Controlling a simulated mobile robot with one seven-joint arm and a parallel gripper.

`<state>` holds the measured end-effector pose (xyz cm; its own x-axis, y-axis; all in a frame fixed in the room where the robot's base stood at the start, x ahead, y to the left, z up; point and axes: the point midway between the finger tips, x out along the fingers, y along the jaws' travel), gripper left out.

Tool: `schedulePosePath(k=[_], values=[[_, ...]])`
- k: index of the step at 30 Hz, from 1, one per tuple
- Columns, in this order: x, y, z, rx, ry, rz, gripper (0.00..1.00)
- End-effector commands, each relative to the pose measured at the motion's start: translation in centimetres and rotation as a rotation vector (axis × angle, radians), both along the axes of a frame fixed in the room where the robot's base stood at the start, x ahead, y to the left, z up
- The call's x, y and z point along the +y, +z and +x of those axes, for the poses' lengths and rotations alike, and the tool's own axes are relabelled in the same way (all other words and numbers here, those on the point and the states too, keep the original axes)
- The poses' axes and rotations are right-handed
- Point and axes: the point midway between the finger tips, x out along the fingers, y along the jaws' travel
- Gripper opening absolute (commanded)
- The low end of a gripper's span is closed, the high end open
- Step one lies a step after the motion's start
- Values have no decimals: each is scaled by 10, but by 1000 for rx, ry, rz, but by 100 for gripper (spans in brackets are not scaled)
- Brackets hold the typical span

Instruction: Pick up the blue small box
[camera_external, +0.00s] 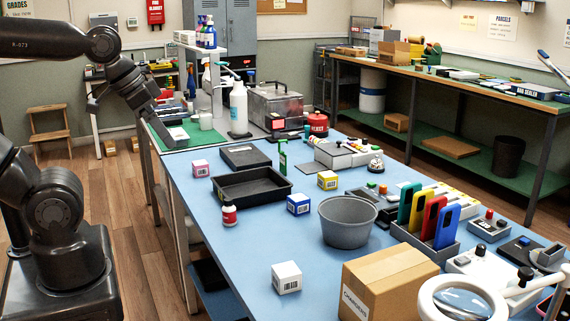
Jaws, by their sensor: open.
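The blue small box (298,204) stands on the blue table top (215,275), near the middle of the picture. It is a small cube with a white barcode label on its side. It sits between the black tray (252,197) and the grey round bin (347,238), apart from both. My gripper (160,113) is at the upper left, above the far left end of the table and well away from the blue box. It is open, and I see nothing held in it. Its fingertips are small and dark, hard to make out.
Nearby small boxes are pink (200,169), yellow (327,180) and white (286,277). A carton (390,285) and a rack of coloured phones (425,240) fill the right. The table's front-left part is mostly clear.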

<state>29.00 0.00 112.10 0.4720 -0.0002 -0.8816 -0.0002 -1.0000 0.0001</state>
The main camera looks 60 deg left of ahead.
Motion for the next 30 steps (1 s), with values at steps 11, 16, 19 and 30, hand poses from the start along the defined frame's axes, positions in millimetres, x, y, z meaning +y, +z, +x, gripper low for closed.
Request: schedulePosePath(k=[11, 16, 19, 30], values=[[0, 0, 0, 0, 0, 0, 88], [0, 0, 0, 0, 0, 0, 74], [0, 0, 0, 0, 0, 0, 71], [2, 8, 23, 33, 5, 3, 71]])
